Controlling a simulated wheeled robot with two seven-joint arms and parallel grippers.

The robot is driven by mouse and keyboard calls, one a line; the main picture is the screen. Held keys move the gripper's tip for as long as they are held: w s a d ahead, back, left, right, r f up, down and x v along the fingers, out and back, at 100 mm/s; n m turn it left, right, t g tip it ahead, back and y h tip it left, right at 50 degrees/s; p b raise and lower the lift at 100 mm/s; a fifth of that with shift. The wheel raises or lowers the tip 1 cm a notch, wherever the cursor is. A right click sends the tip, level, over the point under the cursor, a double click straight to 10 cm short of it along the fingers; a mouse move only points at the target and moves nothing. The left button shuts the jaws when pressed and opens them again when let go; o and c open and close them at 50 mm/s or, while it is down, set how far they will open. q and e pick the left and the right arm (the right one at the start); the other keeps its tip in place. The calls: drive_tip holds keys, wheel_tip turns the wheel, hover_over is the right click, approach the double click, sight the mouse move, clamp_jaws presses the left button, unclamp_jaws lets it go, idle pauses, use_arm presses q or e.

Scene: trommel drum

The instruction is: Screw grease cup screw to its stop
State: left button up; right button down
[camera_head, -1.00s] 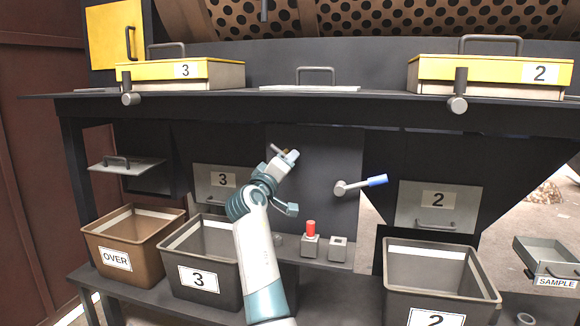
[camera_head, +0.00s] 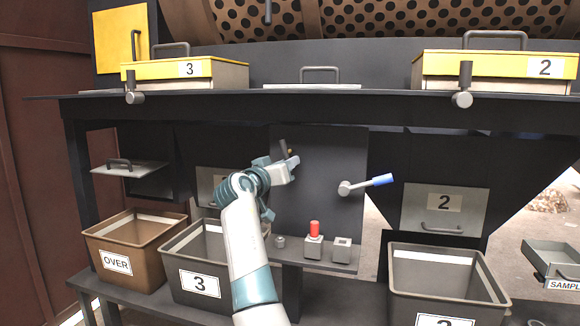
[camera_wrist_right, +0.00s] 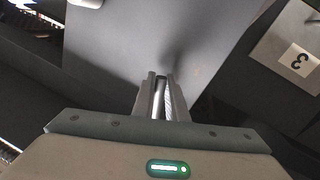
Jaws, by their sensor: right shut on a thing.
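My right gripper (camera_head: 292,163) is in front of the dark panel (camera_head: 330,150), left of the blue-handled lever. In the right wrist view, the right gripper's (camera_wrist_right: 163,77) two fingers are closed on a small light-grey ridged piece (camera_wrist_right: 166,100), probably the grease cup screw. Its far end and any thread are hidden by the fingers. In the head view the held piece is hidden behind the gripper. A short dark bar (camera_head: 283,146) with a small brass-coloured bit shows just above the fingers. My left gripper is not in view.
The lever (camera_head: 365,184) stands on the panel to the right. Below are a red-topped block (camera_head: 314,245), a block with a hole (camera_head: 342,250) and a small grey round piece (camera_head: 280,241). Bins marked OVER (camera_head: 117,262), 3 (camera_head: 199,283) and 2 (camera_head: 440,300) stand lower down.

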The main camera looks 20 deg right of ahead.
drive_tip(key=shift+a+f+m, duration=0.15)
drive_tip(key=shift+f+m, duration=0.1)
drive_tip(key=shift+m, duration=0.25)
drive_tip(key=c, duration=1.8)
unclamp_jaws()
drive_tip(key=shift+w+r, duration=0.1)
drive_tip(key=shift+o, duration=0.2)
